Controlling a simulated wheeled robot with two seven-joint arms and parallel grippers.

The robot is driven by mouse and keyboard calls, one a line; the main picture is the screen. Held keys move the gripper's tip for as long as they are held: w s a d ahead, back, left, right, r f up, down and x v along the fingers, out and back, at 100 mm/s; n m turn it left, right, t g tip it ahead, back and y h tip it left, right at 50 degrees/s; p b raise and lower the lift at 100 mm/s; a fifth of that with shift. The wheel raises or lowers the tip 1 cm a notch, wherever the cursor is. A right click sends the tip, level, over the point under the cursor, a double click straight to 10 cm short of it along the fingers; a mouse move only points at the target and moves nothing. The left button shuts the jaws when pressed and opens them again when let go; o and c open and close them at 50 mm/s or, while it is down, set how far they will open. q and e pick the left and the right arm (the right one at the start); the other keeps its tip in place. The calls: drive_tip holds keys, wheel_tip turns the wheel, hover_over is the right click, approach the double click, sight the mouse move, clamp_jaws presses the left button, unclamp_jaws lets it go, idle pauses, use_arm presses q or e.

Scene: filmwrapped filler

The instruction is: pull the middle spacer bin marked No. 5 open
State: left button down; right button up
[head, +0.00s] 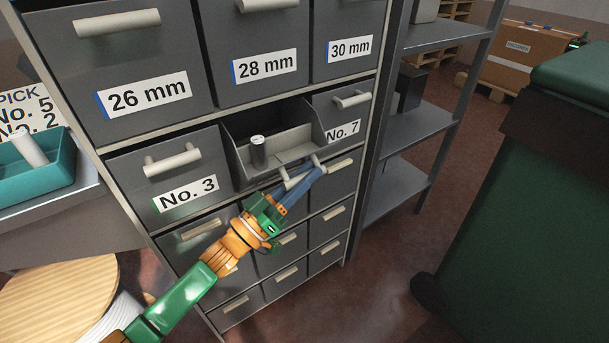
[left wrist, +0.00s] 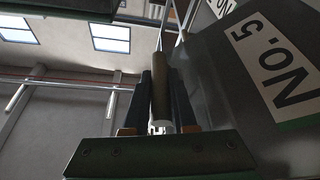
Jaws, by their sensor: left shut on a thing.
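The middle bin marked No. 5 (head: 290,145) stands pulled out between the No. 3 bin (head: 180,205) and the No. 7 bin (head: 327,112), and its inside shows. A dark cylinder with a pale top (head: 258,152) stands in it. Its label is hidden in the head view but reads No. 5 on the bin front (left wrist: 213,85) in the left wrist view. My left gripper (head: 304,178) is at the bin's front. In the left wrist view its fingers (left wrist: 164,105) are shut on the bin's bar handle (left wrist: 160,103). My right gripper is not in view.
Larger bins marked 26 mm (head: 150,60), 28 mm and 30 mm are above, shut. Smaller shut bins are below. A wooden spool (head: 60,300) is at lower left.

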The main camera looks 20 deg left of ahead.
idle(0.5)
use_arm(q)
drive_tip(key=shift+w+a+r+n+y+p, duration=0.15)
drive_tip(key=shift+r+n+y+p, duration=0.2)
drive_tip(key=shift+r+p, duration=0.5)
drive_tip(key=shift+w+a+f+n+p, duration=0.1)
drive_tip(key=shift+a+n+p, duration=0.05)
drive_tip(key=shift+n+p, duration=0.25)
drive_tip(key=shift+f, duration=0.2)
drive_tip(key=c, duration=1)
unclamp_jaws()
drive_tip(key=v, duration=0.7)
drive_tip(key=shift+b, duration=0.4)
